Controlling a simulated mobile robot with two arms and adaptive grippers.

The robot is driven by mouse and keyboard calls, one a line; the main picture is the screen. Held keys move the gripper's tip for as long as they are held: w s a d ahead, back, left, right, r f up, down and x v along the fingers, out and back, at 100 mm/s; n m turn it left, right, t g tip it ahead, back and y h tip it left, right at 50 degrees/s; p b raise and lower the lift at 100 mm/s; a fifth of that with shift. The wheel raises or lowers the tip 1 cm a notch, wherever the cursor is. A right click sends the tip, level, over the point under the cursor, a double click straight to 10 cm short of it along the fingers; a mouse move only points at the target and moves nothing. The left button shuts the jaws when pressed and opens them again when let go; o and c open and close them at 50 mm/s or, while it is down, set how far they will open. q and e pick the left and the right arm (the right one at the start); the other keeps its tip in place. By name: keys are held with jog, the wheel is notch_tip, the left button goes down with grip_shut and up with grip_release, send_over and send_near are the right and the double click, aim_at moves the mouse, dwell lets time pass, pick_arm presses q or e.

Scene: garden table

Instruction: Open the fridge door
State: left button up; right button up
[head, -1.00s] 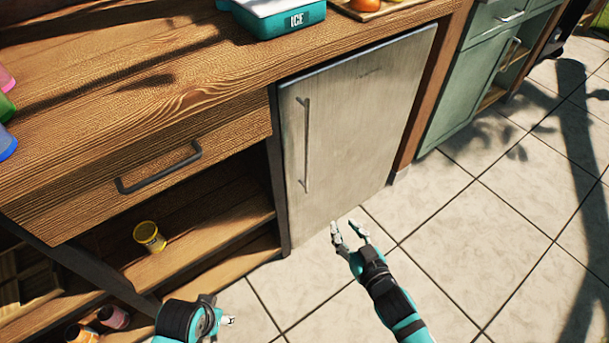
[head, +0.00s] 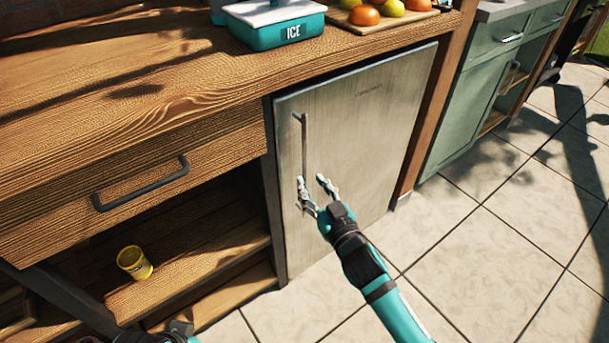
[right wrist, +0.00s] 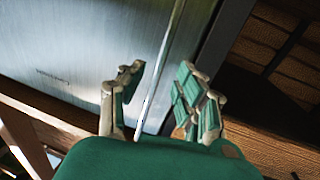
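The fridge door (head: 365,140) is a grey metal panel under the wooden counter, and it is closed. Its long vertical bar handle (head: 304,145) runs near the door's left edge. My right gripper (head: 311,182) is open at the lower part of the handle. In the right wrist view the handle (right wrist: 162,70) passes between the two spread fingers (right wrist: 157,88), with space on both sides; contact is not visible. My left arm (head: 170,333) shows only at the bottom edge, and its fingers are out of view.
A teal ice box (head: 275,25) and a board with fruit (head: 400,18) stand on the counter above. Left are a drawer (head: 150,170) and open shelves with a yellow cup (head: 134,262). The tiled floor (head: 480,255) before the fridge is clear.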

aim_at(305, 175)
jog(key=x, duration=0.4)
jog(key=shift+b, duration=0.35)
jog(key=shift+w+a, duration=0.15)
jog(key=shift+w, duration=0.3)
pick_arm(q)
jog(key=shift+w+d+f+t, duration=0.1)
jog(key=shift+w+d+t, duration=0.1)
jog(key=shift+w, duration=0.25)
jog(key=shift+w+d+f+t, duration=0.1)
jog(key=shift+w+t, duration=0.1)
jog(key=shift+w, duration=0.2)
pick_arm(e)
grip_shut()
